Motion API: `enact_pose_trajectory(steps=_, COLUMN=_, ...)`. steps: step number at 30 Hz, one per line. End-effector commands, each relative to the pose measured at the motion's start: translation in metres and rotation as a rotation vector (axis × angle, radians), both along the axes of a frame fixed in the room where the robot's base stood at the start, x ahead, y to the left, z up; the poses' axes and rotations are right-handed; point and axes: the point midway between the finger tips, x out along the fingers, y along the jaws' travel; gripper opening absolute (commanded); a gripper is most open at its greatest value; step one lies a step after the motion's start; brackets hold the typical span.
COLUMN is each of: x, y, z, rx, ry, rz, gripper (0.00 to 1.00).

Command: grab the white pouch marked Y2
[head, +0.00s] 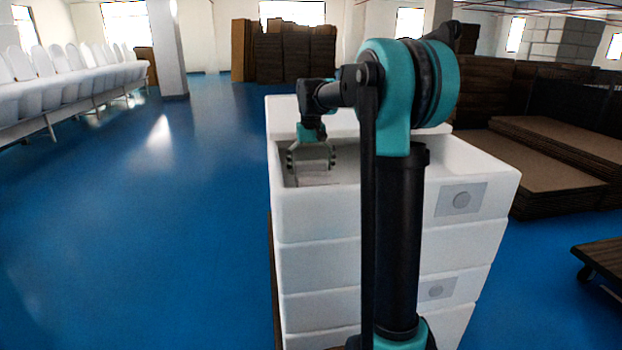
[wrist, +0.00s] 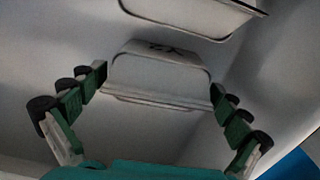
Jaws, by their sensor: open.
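The white pouch marked Y2 (wrist: 157,75) lies inside the white box, in the middle of the wrist view. Its dark marking shows upside down near its far edge. My gripper (wrist: 158,92) is open, with one green-and-black finger on each side of the pouch. The fingertips are close to the pouch's left and right edges; I cannot tell whether they touch it. In the head view my gripper (head: 311,160) points down into the top white box (head: 315,226). The pouch is hard to make out there, and my arm hides part of the box.
A second white pouch (wrist: 195,14) lies beyond the first, at the top of the wrist view. The box walls surround the gripper, and more white boxes are stacked below. Brown stacked boards (head: 560,150) stand at right. Blue floor (head: 150,220) is clear at left.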

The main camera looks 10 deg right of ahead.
Motion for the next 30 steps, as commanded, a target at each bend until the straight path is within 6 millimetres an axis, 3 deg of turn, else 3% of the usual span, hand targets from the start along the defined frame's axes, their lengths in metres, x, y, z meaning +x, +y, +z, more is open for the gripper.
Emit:
enact_pose_trajectory(steps=9, x=-0.0001, y=-0.0002, z=-0.0051, rx=0.0, ry=0.0, rz=0.0, gripper=0.99)
enact_pose_trajectory(steps=20, x=-0.0001, y=-0.0003, z=-0.0049, rx=0.0, ry=0.0, rz=-0.001, gripper=0.56)
enact_pose_trajectory(steps=30, x=-0.0001, y=-0.0002, z=-0.0007, rx=0.0, ry=0.0, rz=-0.001, gripper=0.56)
